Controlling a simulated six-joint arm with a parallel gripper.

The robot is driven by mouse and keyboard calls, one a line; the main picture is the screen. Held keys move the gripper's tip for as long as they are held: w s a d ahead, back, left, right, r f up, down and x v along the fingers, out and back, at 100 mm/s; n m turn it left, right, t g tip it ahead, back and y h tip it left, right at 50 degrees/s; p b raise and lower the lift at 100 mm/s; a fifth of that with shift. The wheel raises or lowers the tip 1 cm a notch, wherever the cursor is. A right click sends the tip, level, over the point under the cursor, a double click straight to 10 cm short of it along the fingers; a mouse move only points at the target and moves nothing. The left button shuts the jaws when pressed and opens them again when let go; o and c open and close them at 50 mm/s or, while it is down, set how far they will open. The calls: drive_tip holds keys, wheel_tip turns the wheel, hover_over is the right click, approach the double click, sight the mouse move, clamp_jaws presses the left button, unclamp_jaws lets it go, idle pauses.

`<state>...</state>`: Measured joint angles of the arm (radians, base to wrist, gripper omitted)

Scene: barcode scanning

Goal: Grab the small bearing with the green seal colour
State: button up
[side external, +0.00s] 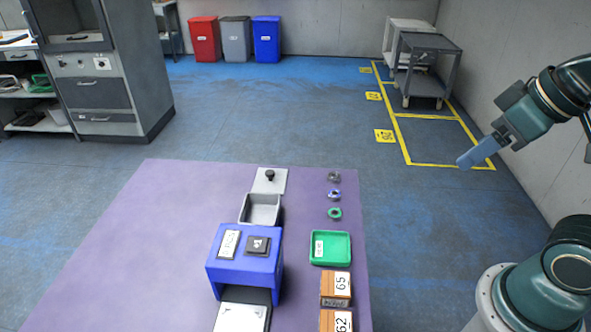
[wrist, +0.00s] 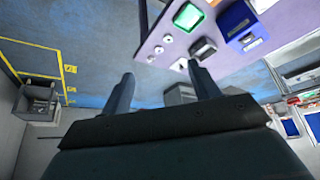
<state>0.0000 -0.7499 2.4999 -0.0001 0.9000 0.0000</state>
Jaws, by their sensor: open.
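A small bearing with a green seal (side external: 335,214) lies flat on the purple table, the nearest of three in a short column. Behind it lie a bearing with a blue-purple seal (side external: 334,195) and a dark grey one (side external: 334,176). My gripper (side external: 468,159) is raised in the air to the right of the table, well apart from the bearings. In the wrist view, its two fingers (wrist: 161,69) are spread with nothing between them. Small bearings also show there beside the green tray, but their seal colours are hard to tell.
A green tray (side external: 330,261) stands in front of the bearings, with labelled orange-brown boxes (side external: 336,288) nearer. A blue scanner-like box (side external: 244,262), a grey open bin (side external: 261,222) and a light plate with a black knob (side external: 269,187) stand left. The table's left side is clear.

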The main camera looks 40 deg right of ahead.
drive_tip(key=shift+w, duration=0.1)
drive_tip(key=w+f+m+g, duration=0.35)
drive_tip(key=w+m, duration=0.75)
drive_tip(key=w, duration=0.4)
drive_tip(key=w+a+f+m+g, duration=0.2)
drive_tip(key=w+f+m, duration=0.6)
drive_tip(key=f, duration=0.6)
drive_tip(key=shift+w+m, duration=0.4)
drive_tip(key=shift+w, duration=0.8)
hover_over(336, 213)
wheel_tip(336, 213, down, 8)
drive_tip(key=shift+r, duration=0.1)
drive_tip(key=shift+f, duration=0.35)
